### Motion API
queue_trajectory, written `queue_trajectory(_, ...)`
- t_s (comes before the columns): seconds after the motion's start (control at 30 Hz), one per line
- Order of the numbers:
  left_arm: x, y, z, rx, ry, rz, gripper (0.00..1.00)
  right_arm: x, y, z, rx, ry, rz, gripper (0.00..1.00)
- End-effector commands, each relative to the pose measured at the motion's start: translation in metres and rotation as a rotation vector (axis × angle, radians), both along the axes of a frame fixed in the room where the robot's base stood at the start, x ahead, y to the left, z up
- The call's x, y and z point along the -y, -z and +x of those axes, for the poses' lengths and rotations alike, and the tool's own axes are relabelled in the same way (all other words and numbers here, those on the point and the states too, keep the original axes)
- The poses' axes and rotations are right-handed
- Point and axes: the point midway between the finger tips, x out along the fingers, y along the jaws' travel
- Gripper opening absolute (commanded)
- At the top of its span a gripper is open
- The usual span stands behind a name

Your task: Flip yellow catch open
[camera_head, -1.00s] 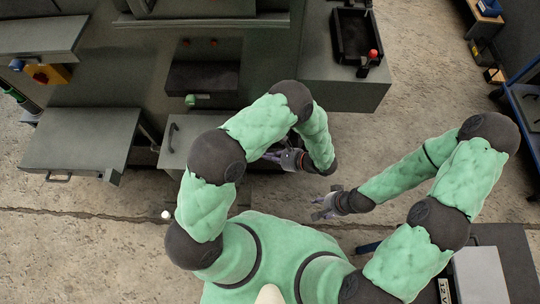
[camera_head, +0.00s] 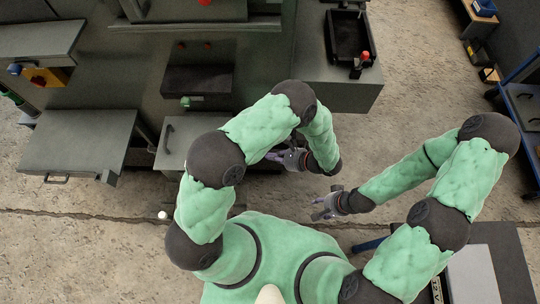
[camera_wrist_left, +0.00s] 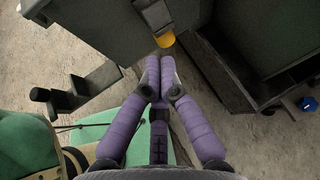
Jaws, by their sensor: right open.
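The yellow catch (camera_wrist_left: 165,40) shows in the left wrist view, at the end of a grey bracket on the side of a dark grey enclosure (camera_wrist_left: 110,25). I cannot make it out in the head view. My left gripper (camera_wrist_left: 160,63) has its purple fingers together and empty, with the tips just below the catch in the picture; whether they touch it is unclear. In the head view the left gripper (camera_head: 287,158) is partly hidden by its own arm. My right gripper (camera_head: 324,205) is open and empty, in front of my body, away from the enclosure.
A grey bench (camera_head: 80,140) with a handle stands at the left. A black tray (camera_head: 349,38) with a red-knobbed part lies on the right cabinet. A small white object (camera_head: 163,215) is on the floor.

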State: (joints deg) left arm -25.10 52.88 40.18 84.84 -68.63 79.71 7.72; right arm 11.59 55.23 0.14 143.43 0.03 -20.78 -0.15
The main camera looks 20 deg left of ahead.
Motion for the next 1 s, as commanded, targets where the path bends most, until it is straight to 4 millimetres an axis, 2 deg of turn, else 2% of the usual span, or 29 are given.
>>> queue_trajectory(0.3, 0.059, -0.031, -0.003, 0.001, 0.004, 0.0, 0.0, 0.0, -0.02, 0.0, 0.0, 0.0, 0.0, 0.51)
queue_trajectory(0.5, 0.083, -0.041, -0.005, 0.001, 0.002, -0.001, 0.0, 0.0, -0.025, 0.0, 0.0, 0.0, 0.0, 0.51)
queue_trajectory(0.7, 0.092, -0.044, -0.006, -0.001, 0.001, 0.0, 0.0, 0.0, -0.026, 0.0, 0.0, 0.0, 0.0, 0.51)
queue_trajectory(1.0, 0.092, -0.044, -0.006, -0.001, 0.0, 0.0, 0.0, 0.0, -0.026, 0.0, 0.0, 0.0, 0.0, 0.51)
